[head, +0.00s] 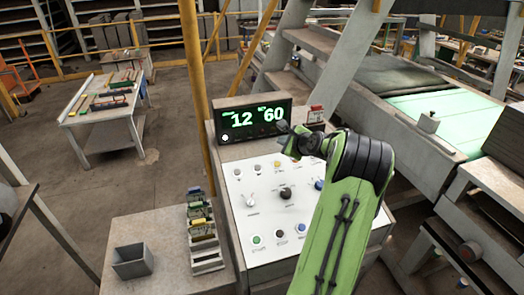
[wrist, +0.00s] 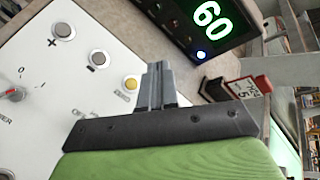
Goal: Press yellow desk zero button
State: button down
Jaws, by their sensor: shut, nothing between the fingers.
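The yellow button (head: 277,164) sits in the top row of the white desk panel (head: 240,183), below the display. It also shows in the wrist view (wrist: 131,84), just left of my fingers, with small lettering beside it. My gripper (wrist: 160,66) is shut and empty, its grey fingers side by side. In the head view my gripper (head: 284,128) is over the top of the panel, near the display. In the wrist view a gap shows between the fingers and the yellow button; I cannot tell the height above the panel.
A display (head: 252,119) reading 12 and 60 stands behind the panel. Grey plus (wrist: 100,30) and minus (wrist: 98,58) buttons lie near the yellow one. A red-topped block (head: 316,114) stands right of the display. Knobs and other coloured buttons fill the panel.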

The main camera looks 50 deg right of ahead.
aim_at(277, 164)
jog(key=f+b, duration=0.1)
jog(key=f, duration=0.2)
jog(key=w+f+b, duration=0.1)
jog(key=f+b, duration=0.1)
jog(key=w+f+b, duration=0.1)
jog(key=f, duration=0.2)
jog(key=shift+d+f+b, duration=0.3)
jog(key=shift+f, duration=0.05)
dwell(1.8)
jog(key=shift+w+f, duration=0.1)
jog(key=shift+f, duration=0.3)
jog(key=shift+w+d+f+b, duration=0.1)
jog(key=shift+f+b, duration=0.25)
dwell(0.5)
jog(key=shift+s+r+p, duration=0.2)
jog(key=shift+r+p, duration=0.35)
jog(key=shift+r, duration=0.25)
